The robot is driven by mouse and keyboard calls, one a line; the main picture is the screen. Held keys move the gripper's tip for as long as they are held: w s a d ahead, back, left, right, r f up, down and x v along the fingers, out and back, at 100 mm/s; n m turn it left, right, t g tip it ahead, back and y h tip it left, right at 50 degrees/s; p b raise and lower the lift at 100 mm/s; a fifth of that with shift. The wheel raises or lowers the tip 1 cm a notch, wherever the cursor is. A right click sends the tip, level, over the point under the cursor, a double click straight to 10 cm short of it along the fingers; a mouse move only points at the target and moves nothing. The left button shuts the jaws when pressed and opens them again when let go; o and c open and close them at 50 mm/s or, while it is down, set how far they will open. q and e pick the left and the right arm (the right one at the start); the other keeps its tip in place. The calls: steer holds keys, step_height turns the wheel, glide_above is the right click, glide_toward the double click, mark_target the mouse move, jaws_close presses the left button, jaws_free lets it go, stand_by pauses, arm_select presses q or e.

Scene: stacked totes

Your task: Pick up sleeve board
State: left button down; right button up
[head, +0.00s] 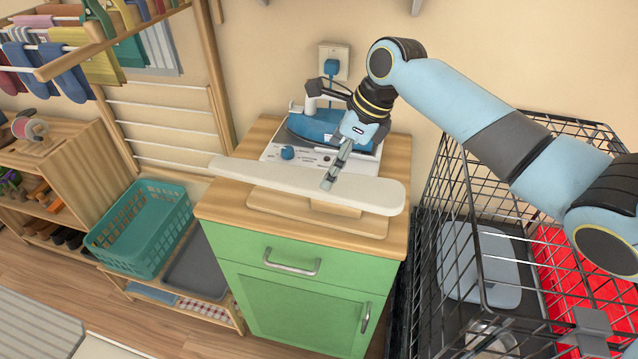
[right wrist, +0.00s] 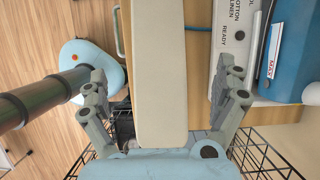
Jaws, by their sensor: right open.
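The sleeve board (head: 310,183) is a long cream padded board on a wooden base (head: 318,213). It stands on the wooden top of a green cabinet, in front of the blue iron. My right gripper (head: 329,182) is over the board's right half in the head view. In the right wrist view the board (right wrist: 159,80) runs lengthwise between the two open fingers (right wrist: 162,85), one on each side, with visible gaps. I cannot tell how far down the fingers reach beside the board. My left gripper is not in view.
A blue iron (head: 318,128) rests on a white station with a dial, just behind the board. A black wire crate (head: 478,205) stands close at right. A teal basket (head: 145,228) sits on a low shelf at left. A drying rack (head: 165,110) is behind it.

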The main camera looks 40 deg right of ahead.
mark_target(320, 180)
steer(key=shift+x, duration=1.1)
steer(key=shift+w+a+f, duration=0.2)
steer(key=shift+f, duration=0.1)
steer(key=p+x, duration=0.1)
steer(key=x, duration=0.3)
steer(key=shift+w+a+f, duration=0.1)
steer(key=shift+a+f, duration=0.05)
steer(key=shift+f, duration=0.2)
steer(key=c, duration=1.7)
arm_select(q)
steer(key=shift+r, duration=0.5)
arm_select(e)
steer(key=shift+c, duration=0.4)
steer(key=shift+r, duration=0.1)
